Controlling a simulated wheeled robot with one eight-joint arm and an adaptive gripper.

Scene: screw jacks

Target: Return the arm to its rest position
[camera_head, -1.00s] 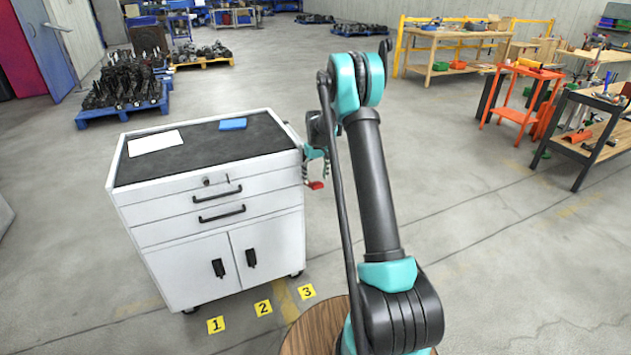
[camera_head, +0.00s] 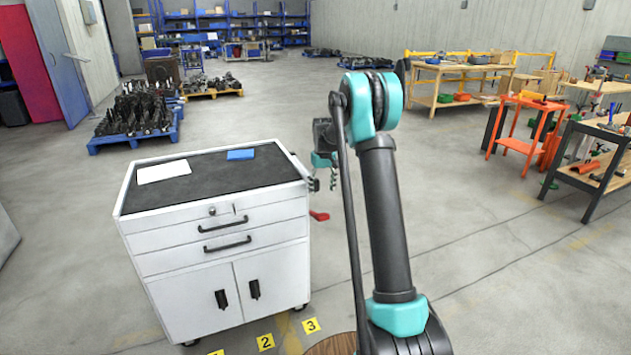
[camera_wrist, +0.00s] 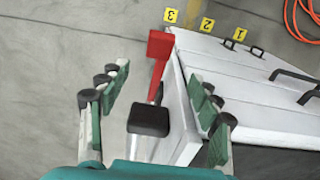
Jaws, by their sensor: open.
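My gripper (camera_head: 323,184) hangs beside the right side of the white cabinet (camera_head: 222,290), near the level of its top. It is open; in the wrist view its two green-padded fingers (camera_wrist: 159,85) stand wide apart. Between them in that picture, a red part (camera_wrist: 160,45) and a black block (camera_wrist: 148,120) show at the cabinet's side. The red part also shows in the head view (camera_head: 319,215), just below my gripper and apart from it. My arm is bent, reaching up from the base and forward to the cabinet.
A white sheet (camera_head: 163,171) and a blue item (camera_head: 240,154) lie on the cabinet's dark top. Yellow floor markers (camera_head: 265,342) lie in front. An orange stand (camera_head: 519,135) and workbenches (camera_head: 445,85) stand at right. The floor between is clear.

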